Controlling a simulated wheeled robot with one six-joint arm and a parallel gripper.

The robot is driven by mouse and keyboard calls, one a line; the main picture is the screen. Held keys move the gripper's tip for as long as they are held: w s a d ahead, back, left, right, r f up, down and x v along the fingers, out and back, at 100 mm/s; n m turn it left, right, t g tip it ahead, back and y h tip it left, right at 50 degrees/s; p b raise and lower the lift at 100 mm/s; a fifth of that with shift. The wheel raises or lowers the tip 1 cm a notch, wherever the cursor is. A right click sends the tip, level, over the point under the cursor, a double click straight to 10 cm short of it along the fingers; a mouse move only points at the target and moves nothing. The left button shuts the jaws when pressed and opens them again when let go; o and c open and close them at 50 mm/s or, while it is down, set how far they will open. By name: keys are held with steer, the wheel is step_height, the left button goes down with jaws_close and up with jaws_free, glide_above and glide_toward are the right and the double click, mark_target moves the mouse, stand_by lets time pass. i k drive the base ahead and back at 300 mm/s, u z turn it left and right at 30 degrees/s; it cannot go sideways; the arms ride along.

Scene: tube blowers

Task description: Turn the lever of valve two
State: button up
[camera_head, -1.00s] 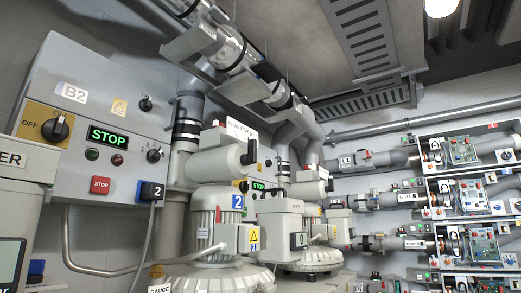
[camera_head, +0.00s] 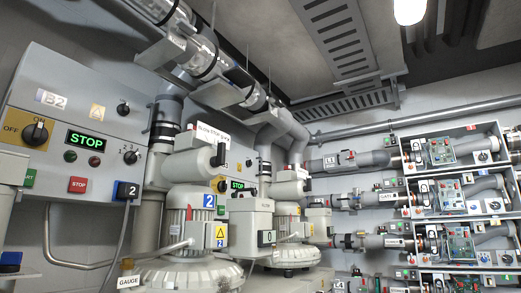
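The blower with the blue label 2 (camera_head: 209,201) stands left of centre, a grey ribbed motor on a broad rounded base. Above it is a pale valve-like body (camera_head: 188,163) with a black lever-like handle (camera_head: 220,155) on its right side. I cannot tell for sure that this handle is the lever of valve two. My gripper is not in view.
The B2 panel has a yellow OFF/ON switch (camera_head: 35,132), a green STOP display (camera_head: 86,140) and a red stop button (camera_head: 77,185). A similar blower (camera_head: 293,252) stands behind. Pipes and open gate boxes (camera_head: 452,150) line the right wall. Large ducts run overhead.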

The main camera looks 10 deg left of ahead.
mark_target(217, 161)
steer(key=z, duration=0.45)
steer(key=i, duration=1.1)
steer(key=u, duration=0.45)
